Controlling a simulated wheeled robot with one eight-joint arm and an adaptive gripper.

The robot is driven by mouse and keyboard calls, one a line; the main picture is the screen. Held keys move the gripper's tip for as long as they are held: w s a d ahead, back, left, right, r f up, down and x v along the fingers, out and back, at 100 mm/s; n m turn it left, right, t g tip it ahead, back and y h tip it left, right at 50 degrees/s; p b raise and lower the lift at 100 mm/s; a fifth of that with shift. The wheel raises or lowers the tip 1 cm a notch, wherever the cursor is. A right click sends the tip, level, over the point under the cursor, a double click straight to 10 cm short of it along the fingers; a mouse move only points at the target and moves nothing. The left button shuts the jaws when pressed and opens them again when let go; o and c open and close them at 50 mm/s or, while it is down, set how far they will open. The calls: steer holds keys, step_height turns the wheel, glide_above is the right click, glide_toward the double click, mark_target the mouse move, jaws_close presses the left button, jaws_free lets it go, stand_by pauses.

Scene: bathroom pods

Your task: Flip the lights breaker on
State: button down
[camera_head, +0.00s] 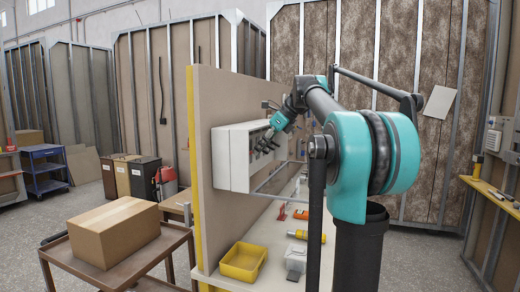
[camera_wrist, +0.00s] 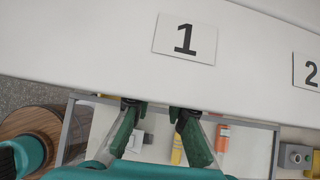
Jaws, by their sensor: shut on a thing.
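A white breaker box (camera_head: 231,160) is mounted on the beige wall panel in the head view. My gripper (camera_head: 264,145) is at its front face, on the right side. In the wrist view my gripper's two green fingers (camera_wrist: 157,108) reach to the lower edge of the white box face (camera_wrist: 90,40), below a label "1" (camera_wrist: 185,38). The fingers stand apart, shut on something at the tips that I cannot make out. A label "2" (camera_wrist: 310,71) is at the right edge. The lights breaker and its position cannot be made out.
A bench (camera_head: 222,280) below the box holds a yellow bin (camera_head: 243,262), a yellow-orange tool (camera_head: 304,235) and other small items. A cart with a cardboard box (camera_head: 115,231) stands at left. The wall panel (camera_head: 215,90) stands upright beside my arm.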

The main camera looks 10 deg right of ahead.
steer(key=c, duration=1.5)
jaws_free()
steer(key=v, duration=1.2)
